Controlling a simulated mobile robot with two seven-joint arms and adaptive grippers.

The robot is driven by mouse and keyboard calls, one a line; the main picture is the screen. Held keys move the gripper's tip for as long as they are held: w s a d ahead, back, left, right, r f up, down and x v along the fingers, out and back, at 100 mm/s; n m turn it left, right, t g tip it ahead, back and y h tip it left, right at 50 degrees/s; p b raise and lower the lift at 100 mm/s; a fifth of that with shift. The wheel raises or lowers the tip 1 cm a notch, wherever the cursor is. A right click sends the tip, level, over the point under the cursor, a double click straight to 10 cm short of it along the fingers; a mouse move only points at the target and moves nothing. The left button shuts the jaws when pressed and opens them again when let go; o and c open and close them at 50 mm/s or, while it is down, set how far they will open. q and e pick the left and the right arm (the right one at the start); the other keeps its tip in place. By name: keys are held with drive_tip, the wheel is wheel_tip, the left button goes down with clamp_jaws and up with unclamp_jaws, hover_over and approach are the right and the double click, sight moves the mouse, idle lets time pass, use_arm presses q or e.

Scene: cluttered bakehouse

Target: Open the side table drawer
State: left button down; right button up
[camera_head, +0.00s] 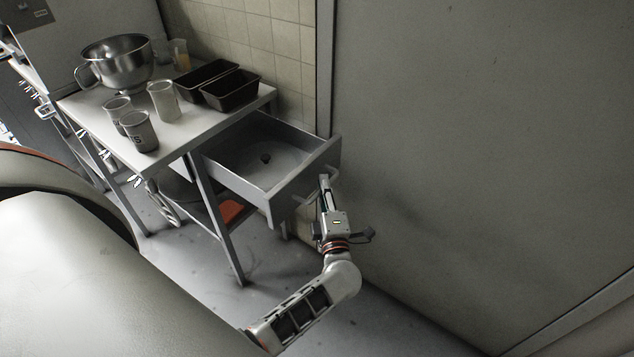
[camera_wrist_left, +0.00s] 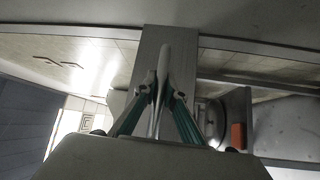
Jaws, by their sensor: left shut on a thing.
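The side table (camera_head: 198,128) stands at the upper left in the head view. Its grey metal drawer (camera_head: 282,199) is pulled well out toward the right, and a small dark round thing shows on its floor. My left gripper (camera_head: 325,184) is at the drawer's front and shut on the drawer handle (camera_head: 328,172). In the left wrist view the fingers (camera_wrist_left: 161,98) close around the pale handle bar (camera_wrist_left: 164,60), with the drawer front (camera_wrist_left: 150,45) behind it. My right gripper is not in view.
On the table top are a steel mixing bowl (camera_head: 117,64), several cups and beakers (camera_head: 139,132), and two dark loaf tins (camera_head: 231,90). A large grey wall panel (camera_head: 480,130) stands close right of the drawer. Open floor (camera_head: 285,268) shows below the drawer.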

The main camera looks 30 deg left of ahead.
use_arm(q)
drive_tip(key=shift+s+d, duration=0.1)
drive_tip(key=shift+d, duration=0.8)
drive_tip(key=c, duration=2.1)
unclamp_jaws()
drive_tip(key=v, duration=0.7)
drive_tip(key=shift+s+d+f, duration=0.1)
drive_tip(key=shift+s+d, duration=0.05)
drive_tip(key=shift+s, duration=0.05)
